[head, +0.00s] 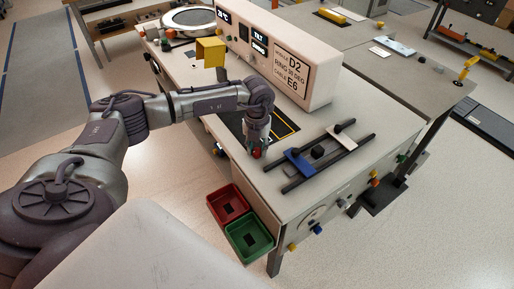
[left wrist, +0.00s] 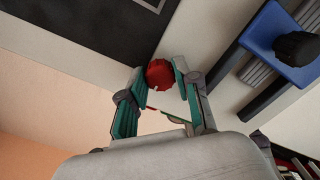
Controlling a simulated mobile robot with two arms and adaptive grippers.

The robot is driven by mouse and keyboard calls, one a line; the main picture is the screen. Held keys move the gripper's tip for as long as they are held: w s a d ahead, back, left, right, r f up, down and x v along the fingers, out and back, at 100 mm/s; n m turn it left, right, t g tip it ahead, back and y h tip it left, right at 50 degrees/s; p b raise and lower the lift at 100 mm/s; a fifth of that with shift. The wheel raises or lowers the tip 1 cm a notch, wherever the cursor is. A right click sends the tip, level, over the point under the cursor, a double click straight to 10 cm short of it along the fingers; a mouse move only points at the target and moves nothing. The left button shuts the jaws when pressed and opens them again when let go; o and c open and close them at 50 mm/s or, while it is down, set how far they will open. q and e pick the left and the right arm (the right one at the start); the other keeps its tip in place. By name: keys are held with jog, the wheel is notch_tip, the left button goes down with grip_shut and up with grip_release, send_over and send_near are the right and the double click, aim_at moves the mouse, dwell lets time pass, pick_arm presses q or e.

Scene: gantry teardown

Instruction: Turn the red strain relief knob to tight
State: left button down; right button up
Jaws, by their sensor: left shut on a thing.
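The red knob (left wrist: 160,74) sits near the edge of the pale bench top, and in the head view a bit of it shows at the gripper's tip (head: 257,154). My left gripper (left wrist: 158,84) reaches it from above, with its teal-padded fingers on either side, shut on the knob. A small pale mark shows on the knob's face; which setting it stands at I cannot tell. In the head view the left gripper (head: 257,148) hides most of the knob. My right gripper is not in view.
Right of the knob are dark rails with a blue carriage (head: 299,161) and a white one (head: 345,128). Behind stands a display box (head: 285,65). A red bin (head: 218,192) and a green bin (head: 262,247) sit below the bench's front edge.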

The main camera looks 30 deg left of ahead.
pick_arm(q)
jog(key=m+b, duration=0.2)
jog(key=m, duration=0.1)
jog(key=shift+m, duration=0.4)
jog(key=m+b, duration=0.3)
jog(key=m, duration=0.2)
jog(key=m+b, duration=0.2)
jog(key=m, duration=0.3)
jog(key=shift+m+b, duration=0.9)
jog(key=shift+m, duration=1.1)
jog(key=shift+d+r, duration=0.1)
jog(key=c, duration=0.8)
grip_release()
